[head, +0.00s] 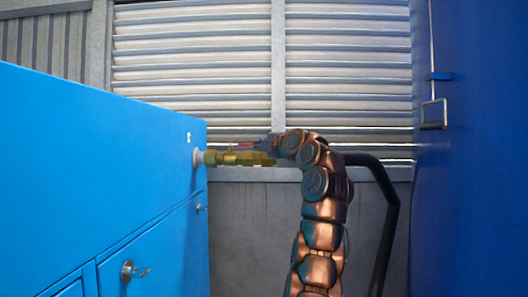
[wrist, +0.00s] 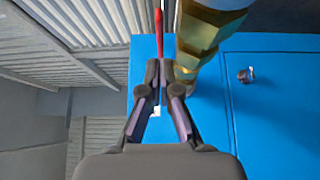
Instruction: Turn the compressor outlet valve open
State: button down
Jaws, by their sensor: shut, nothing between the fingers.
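The compressor outlet valve is a brass body (head: 222,158) that sticks out sideways from the blue compressor cabinet (head: 150,140). Its red lever (head: 245,145) shows just above the brass, lying roughly along it. My gripper (head: 265,145) is at the valve's right end, close to the lever. In the wrist view my gripper (wrist: 165,66) has its fingertips together with nothing between them. The red lever (wrist: 159,30) is just past the fingertips there, and the brass body (wrist: 207,32) is right beside them. I cannot tell whether the fingers touch the lever. My gripper hides part of the valve.
A black hose (head: 385,195) bends down behind my arm. A key lock (head: 130,270) juts from the cabinet. Louvered wall (head: 190,60) is behind. Space between cabinet and tank is otherwise open.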

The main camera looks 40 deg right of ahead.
jog(key=s+d+b, duration=0.1)
jog(key=s+d, duration=0.3)
jog(key=s, duration=0.5)
jog(key=shift+d, duration=0.4)
